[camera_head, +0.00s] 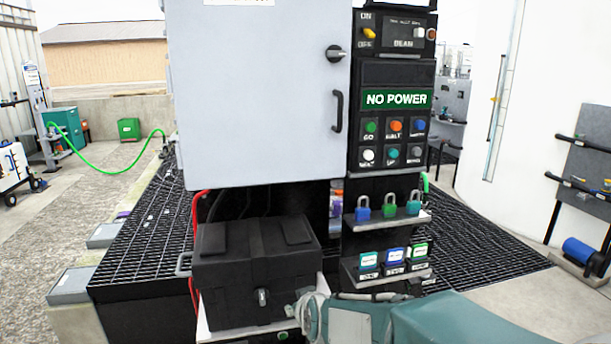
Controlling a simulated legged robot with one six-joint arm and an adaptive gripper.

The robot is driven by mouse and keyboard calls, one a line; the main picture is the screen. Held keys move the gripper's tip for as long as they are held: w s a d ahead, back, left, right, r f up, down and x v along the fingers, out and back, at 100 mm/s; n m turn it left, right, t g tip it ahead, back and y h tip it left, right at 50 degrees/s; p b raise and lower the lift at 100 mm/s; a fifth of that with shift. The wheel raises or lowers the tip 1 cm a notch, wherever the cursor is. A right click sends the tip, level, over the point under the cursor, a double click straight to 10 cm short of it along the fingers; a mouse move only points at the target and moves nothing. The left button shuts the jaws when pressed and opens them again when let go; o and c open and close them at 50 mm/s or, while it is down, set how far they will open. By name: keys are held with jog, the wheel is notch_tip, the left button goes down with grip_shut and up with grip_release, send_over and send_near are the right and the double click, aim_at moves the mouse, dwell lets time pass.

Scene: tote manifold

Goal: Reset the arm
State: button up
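My arm shows at the bottom, right of centre, as a teal link and a grey-green joint with a pale plate. It lies in front of the lower part of the panel stand. My gripper cannot be made out in this view, so its fingers and anything in them are not seen.
A grey cabinet (262,100) stands close ahead, with a control panel (395,157) reading NO POWER beside it. Below are a black case (253,272) and a shelf with several padlocks (388,208). Black grating (480,245) lies around it. Open floor (50,235) is at left.

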jog(key=s+d+r+m+g+h, duration=0.1)
jog(key=s+d+r+m+g, duration=0.1)
jog(key=s+d, duration=0.6)
jog(key=s+d+r+m+g+h, duration=0.2)
jog(key=s+d, duration=0.6)
jog(key=s, duration=1)
jog(key=shift+d+r+m, duration=0.15)
jog(key=shift+r+m, duration=0.25)
jog(key=shift+r, duration=0.35)
